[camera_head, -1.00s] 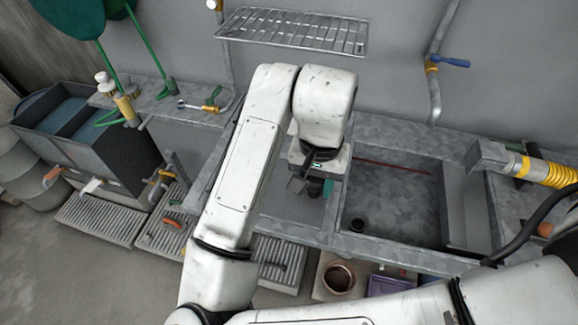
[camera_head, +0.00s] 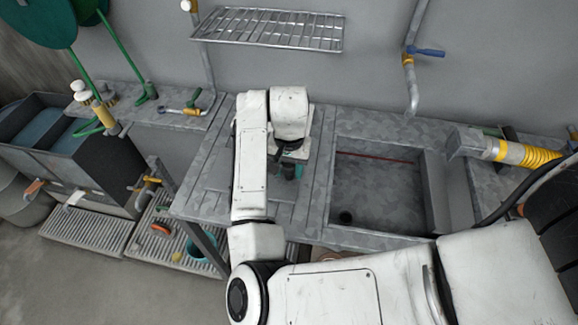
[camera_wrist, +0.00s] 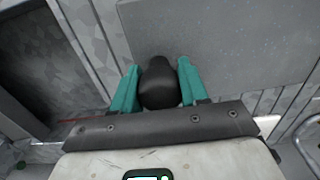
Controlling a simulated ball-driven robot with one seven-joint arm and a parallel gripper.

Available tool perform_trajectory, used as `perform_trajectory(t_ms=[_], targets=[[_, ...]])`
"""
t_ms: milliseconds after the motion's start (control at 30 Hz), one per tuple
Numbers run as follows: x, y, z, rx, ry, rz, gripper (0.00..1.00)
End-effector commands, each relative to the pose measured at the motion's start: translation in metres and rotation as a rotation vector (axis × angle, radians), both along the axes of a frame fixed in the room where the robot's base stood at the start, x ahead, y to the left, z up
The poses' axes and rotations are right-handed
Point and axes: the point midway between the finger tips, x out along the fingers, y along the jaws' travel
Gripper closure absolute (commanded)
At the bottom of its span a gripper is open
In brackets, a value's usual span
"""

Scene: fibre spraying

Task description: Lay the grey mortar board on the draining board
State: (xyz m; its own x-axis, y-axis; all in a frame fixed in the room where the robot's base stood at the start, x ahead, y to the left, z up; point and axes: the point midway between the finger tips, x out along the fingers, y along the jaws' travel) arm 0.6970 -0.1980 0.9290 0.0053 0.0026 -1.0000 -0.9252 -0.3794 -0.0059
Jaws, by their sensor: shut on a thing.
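My gripper (camera_head: 290,170) points down over the draining board (camera_head: 205,165), left of the sink. In the wrist view its teal fingers (camera_wrist: 158,85) are shut on a dark rounded handle. Beyond the handle lies the flat, smooth grey mortar board (camera_wrist: 225,40), which runs out of the top of that view. Ridged metal of the draining board (camera_wrist: 95,35) shows beside and under it. In the head view the mortar board is mostly hidden by my arm and blends with the grey metal. I cannot tell whether it touches the draining board.
The open sink basin (camera_head: 385,190) is right of the draining board. A wire rack (camera_head: 270,28) is on the wall above. A yellow ribbed hose (camera_head: 530,168) lies at the right. A hose fitting (camera_head: 185,109) lies on the ledge at the left, near dark tanks (camera_head: 75,145).

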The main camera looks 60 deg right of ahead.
Motion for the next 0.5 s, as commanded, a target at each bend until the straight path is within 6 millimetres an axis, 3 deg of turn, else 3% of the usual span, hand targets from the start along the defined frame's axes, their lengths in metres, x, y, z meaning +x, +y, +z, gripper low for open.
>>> perform_trajectory(t_ms=[233, 267, 500], targets=[[-0.0001, 0.0, -0.0044, -0.001, 0.0, -0.001, 0.99], [-0.0003, 0.0, -0.0047, 0.0, 0.001, -0.001, 0.55], [-0.0003, 0.0, -0.0044, -0.001, 0.0, 0.0, 0.32]])
